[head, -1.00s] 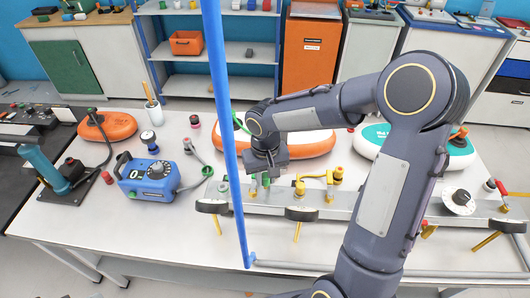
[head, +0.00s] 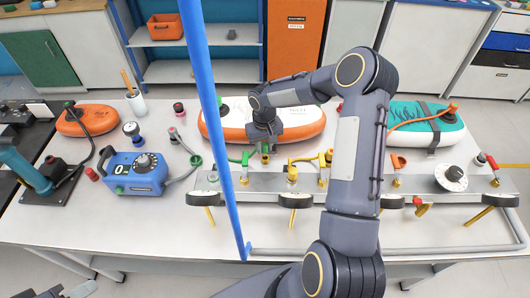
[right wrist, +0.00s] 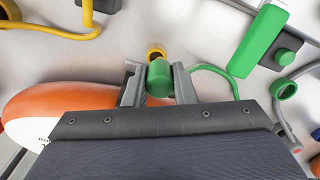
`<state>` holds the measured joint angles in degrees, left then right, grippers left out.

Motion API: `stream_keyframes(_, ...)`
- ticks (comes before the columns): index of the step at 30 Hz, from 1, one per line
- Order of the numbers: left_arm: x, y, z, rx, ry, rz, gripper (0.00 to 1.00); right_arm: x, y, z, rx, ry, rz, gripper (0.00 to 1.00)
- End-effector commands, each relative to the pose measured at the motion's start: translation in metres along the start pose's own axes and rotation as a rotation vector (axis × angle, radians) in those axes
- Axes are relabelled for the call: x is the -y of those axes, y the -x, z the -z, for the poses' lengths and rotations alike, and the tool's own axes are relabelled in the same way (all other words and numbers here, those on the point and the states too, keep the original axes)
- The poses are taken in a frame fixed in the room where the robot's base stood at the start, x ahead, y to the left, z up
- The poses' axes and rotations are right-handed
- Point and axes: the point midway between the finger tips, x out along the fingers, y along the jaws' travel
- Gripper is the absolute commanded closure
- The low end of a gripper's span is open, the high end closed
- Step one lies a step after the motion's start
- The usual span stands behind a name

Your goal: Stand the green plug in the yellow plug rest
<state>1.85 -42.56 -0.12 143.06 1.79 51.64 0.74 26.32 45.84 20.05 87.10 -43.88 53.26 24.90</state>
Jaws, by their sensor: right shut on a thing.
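The green plug (right wrist: 159,78) is held between the two fingers of my right gripper (right wrist: 158,88), which is shut on it. In the head view, my right gripper (head: 264,142) is behind the grey rail, in front of the orange and white board. The yellow plug rest (right wrist: 156,52) shows in the right wrist view as a ring just beyond the plug's end, partly covered by the plug. In the head view the yellow rest (head: 265,160) is small, just below the gripper. I cannot tell whether plug and rest touch.
A grey rail (head: 330,185) with green and yellow valves runs along the table front. A green ring (right wrist: 283,88) stands to one side. The orange and white board (head: 300,122) lies behind the gripper. A blue post (head: 205,100) rises left of it.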

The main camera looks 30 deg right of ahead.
Motion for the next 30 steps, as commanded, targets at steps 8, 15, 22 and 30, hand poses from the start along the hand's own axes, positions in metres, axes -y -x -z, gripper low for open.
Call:
stream_keyframes(8, 0.003, -0.007, -0.004, -0.001, 0.0, 0.0, 0.64, -0.006, -0.025, 0.008, 0.003, 0.0, 0.002, 1.0)
stream_keyframes(15, 0.005, -0.01, -0.005, 0.0, 0.0, 0.0, 0.64, -0.006, -0.042, 0.009, -0.001, 0.0, 0.0, 1.0)
stream_keyframes(22, 0.006, -0.013, -0.006, 0.0, 0.0, 0.0, 0.64, -0.006, -0.045, 0.009, -0.001, 0.0, -0.001, 1.0)
stream_keyframes(30, 0.006, -0.013, -0.006, 0.0, 0.0, 0.0, 0.64, -0.006, -0.045, 0.009, 0.0, 0.0, -0.001, 0.54)
